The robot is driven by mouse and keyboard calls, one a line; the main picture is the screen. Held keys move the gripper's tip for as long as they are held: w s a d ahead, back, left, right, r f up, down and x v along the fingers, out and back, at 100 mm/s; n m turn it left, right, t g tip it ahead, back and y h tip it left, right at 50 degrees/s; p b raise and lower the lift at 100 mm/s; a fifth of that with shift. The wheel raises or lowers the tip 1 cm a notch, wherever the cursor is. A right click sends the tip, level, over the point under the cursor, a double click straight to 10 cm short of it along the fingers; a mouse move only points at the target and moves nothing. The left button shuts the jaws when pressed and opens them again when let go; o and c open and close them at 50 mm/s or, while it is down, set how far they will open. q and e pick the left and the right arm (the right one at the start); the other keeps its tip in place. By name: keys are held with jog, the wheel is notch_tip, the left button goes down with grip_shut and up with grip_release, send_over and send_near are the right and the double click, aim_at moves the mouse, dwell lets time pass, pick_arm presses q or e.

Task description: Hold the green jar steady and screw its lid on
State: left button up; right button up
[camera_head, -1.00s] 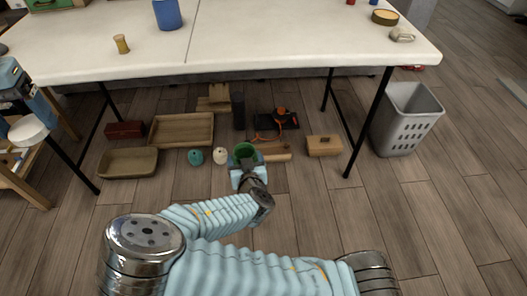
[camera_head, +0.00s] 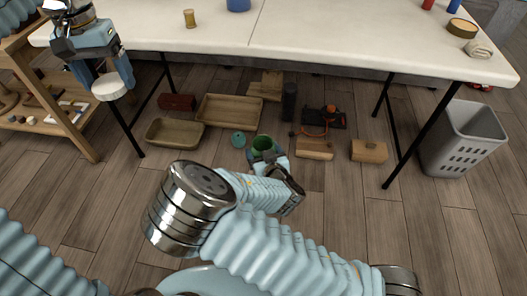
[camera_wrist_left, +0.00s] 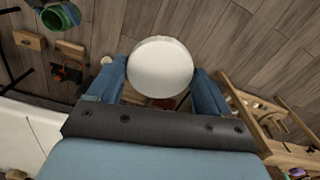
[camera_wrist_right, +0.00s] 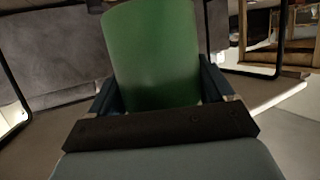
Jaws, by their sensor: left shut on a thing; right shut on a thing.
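A round white lid (camera_head: 110,87) sits between the fingers of my left gripper (camera_head: 106,80), which is shut on it. It also fills the gap between the fingers in the left wrist view (camera_wrist_left: 160,66). The green jar (camera_head: 263,144) is upright with its open top showing, and my right gripper (camera_head: 268,160) is shut around it. The jar's green side shows in the right wrist view (camera_wrist_right: 152,55), and its open mouth in the left wrist view (camera_wrist_left: 60,17). The lid is well apart from the jar, to its left in the head view.
A white table (camera_head: 290,35) with black legs stands ahead. Below it I see wooden trays (camera_head: 230,110), a teal ball (camera_head: 238,139), a wooden block (camera_head: 369,151) and other items. A grey basket (camera_head: 465,138) stands right and a wooden shelf (camera_head: 60,110) left.

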pick_arm(q)
jog(key=w+d+f, duration=0.4)
jog(key=d+f, duration=0.1)
jog(key=d, duration=0.3)
send_near(263, 139)
jog(key=s, duration=0.2)
jog(key=shift+s+a+r+n, duration=0.1)
jog(key=shift+s+r+n, duration=0.1)
jog(key=shift+s+n, duration=0.1)
jog(key=shift+f, duration=1.95)
jog(key=shift+s+f, duration=0.1)
jog(key=shift+f, duration=0.05)
jog(key=shift+f, duration=0.75)
jog(key=shift+f, duration=0.6)
